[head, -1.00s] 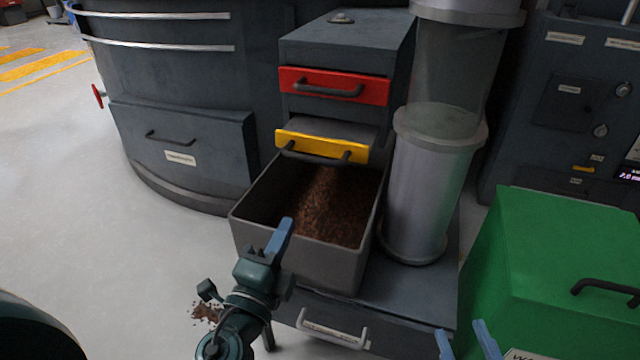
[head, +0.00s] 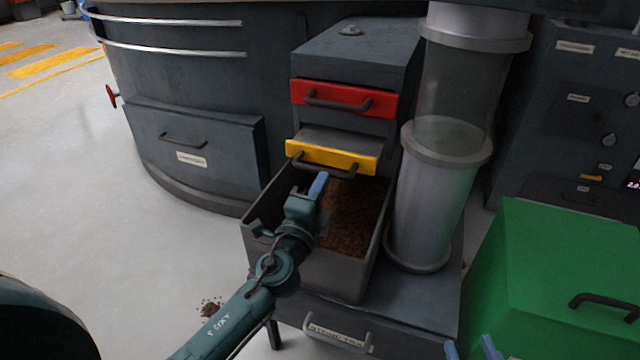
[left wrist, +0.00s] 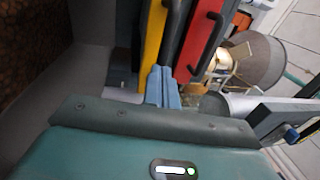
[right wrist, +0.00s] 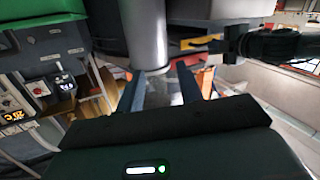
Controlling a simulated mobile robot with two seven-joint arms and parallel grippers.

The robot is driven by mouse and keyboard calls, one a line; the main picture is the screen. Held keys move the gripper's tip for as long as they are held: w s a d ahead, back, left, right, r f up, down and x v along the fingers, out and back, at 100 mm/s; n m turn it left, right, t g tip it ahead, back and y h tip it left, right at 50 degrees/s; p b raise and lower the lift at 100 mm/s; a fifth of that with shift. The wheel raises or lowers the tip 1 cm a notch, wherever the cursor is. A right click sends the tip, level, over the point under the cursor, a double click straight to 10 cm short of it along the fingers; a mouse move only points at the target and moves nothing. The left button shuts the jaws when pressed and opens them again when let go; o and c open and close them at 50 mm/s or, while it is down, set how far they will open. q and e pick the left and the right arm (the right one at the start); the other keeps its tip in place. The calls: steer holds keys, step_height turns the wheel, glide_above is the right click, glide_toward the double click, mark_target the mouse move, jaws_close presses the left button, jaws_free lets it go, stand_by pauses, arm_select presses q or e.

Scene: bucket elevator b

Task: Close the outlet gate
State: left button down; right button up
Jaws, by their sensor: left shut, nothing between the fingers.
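The yellow-fronted gate (head: 332,156) sticks out of the grey housing, its plate showing behind the front. A dark bar handle (head: 327,168) is on its front. Above it a red-fronted gate (head: 343,98) sits close against the housing. My left gripper (head: 319,185) is shut and empty, over the bin just below and in front of the yellow gate's handle. In the left wrist view its closed blue fingers (left wrist: 163,80) point towards the yellow (left wrist: 153,45) and red fronts; contact cannot be told. My right gripper (head: 472,349) is open and empty at the bottom edge, away from the gates.
A grey bin (head: 335,272) holding brown granules (head: 350,222) stands under the gates. A clear and metal column (head: 432,190) rises close on its right. A green box (head: 550,270) is at the right. Some spilled granules (head: 211,307) lie on the open floor at left.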

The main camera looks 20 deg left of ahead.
arm_select(q)
steer(key=shift+w, duration=0.1)
steer(key=w+b, duration=0.1)
steer(key=w, duration=0.4)
steer(key=shift+w+d+b, duration=0.1)
steer(key=shift+w+b, duration=0.25)
steer(key=shift+w, duration=0.4)
steer(key=shift+r, duration=0.25)
arm_select(e)
steer(key=shift+s+a+r+n+t+y, duration=0.15)
steer(key=shift+s+a+n+t+y, duration=0.1)
steer(key=shift+a+n+t+y, duration=0.25)
steer(key=shift+d, duration=0.1)
arm_select(q)
steer(key=b, duration=0.1)
glide_toward(333, 159)
steer(key=shift+s+f, duration=0.25)
steer(key=shift+s, duration=0.55)
steer(key=shift+s+f, duration=0.2)
steer(key=shift+s, duration=0.65)
steer(key=shift+s+f, duration=0.25)
steer(key=shift+s, duration=0.55)
arm_select(e)
steer(key=shift+a+y, duration=0.2)
steer(key=shift+y, duration=0.3)
